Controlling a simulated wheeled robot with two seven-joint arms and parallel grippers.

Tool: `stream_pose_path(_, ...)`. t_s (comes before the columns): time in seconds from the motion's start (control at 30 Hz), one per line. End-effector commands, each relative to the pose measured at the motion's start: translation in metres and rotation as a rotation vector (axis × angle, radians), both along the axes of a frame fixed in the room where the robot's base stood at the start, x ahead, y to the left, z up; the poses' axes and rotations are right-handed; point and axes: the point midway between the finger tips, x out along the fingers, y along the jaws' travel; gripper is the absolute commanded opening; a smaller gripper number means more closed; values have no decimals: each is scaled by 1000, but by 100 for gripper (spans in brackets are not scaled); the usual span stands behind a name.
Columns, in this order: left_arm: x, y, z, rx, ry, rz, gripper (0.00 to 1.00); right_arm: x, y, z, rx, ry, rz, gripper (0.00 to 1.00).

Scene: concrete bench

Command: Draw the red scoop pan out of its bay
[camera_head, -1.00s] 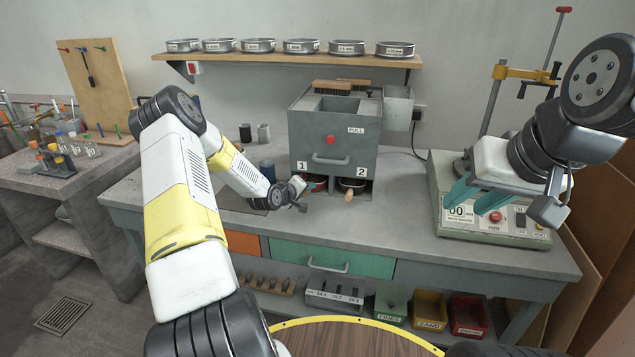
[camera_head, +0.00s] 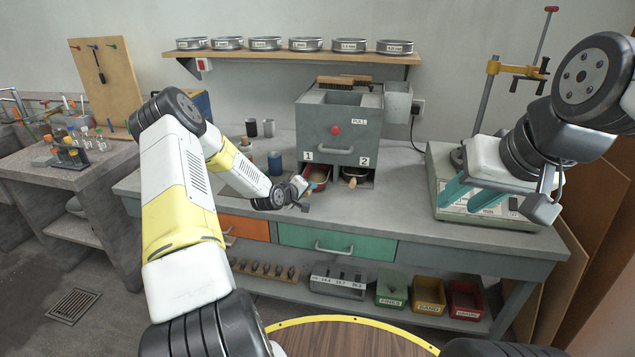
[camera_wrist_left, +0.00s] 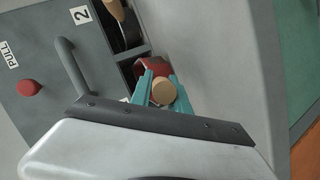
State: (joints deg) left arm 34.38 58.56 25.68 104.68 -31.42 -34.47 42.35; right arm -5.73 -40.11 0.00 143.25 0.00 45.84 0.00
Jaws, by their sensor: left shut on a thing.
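The red scoop pan (camera_head: 318,177) sticks partly out of bay 1 at the bottom of the grey box (camera_head: 338,130). The back of the pan is hidden inside the bay. A second, dark pan with a wooden handle (camera_head: 352,183) sits in bay 2. My right gripper (camera_head: 470,195) is open and empty above the bench's right side.
The bench top (camera_head: 400,225) is clear in front of the box. A green scale-like device (camera_head: 440,160) stands at the right, under my right gripper. A green drawer (camera_head: 335,243) lies below the bench edge.

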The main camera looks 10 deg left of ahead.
Motion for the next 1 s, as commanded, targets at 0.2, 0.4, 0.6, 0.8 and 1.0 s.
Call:
stream_pose_path(0.2,0,0,0,0,1,-1,47,0,0,0,0,0,0,36)
stream_pose_path(0.4,0,0,0,0,0,0,47,0,0,0,0,0,0,36)
stream_pose_path(0.6,-6,3,3,0,1,0,47,0,0,0,0,0,0,36)
stream_pose_path(0.8,-34,12,17,0,0,0,47,0,0,0,0,0,0,36)
stream_pose_path(1.0,-59,21,29,0,-1,1,47,0,0,0,0,0,0,36)
